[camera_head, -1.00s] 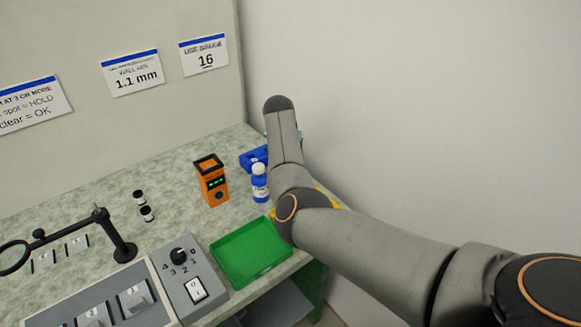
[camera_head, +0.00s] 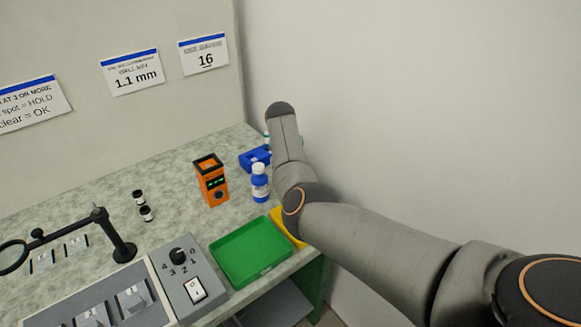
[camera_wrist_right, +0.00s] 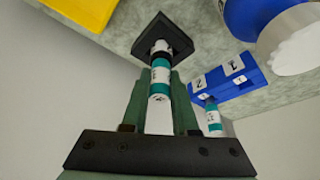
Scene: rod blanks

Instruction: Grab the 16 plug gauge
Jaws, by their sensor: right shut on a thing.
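My right gripper (camera_wrist_right: 160,100) is shut on a white plug gauge with teal bands (camera_wrist_right: 160,72), which stands between its green fingers in the right wrist view. The marking on this gauge is too small to read surely. A black square piece (camera_wrist_right: 163,38) surrounds the gauge near its far end. The blue gauge stand (camera_wrist_right: 222,82) is to the right of the held gauge, with another teal-banded gauge (camera_wrist_right: 212,118) at it. The stand also shows in the head view (camera_head: 253,159), where my right arm hides the gripper and held gauge. My left gripper is out of view.
A blue bottle with a white cap (camera_head: 260,184) and an orange device (camera_head: 212,182) stand beside the blue stand. A green tray (camera_head: 250,252) and a yellow tray (camera_head: 286,228) lie near the bench edge.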

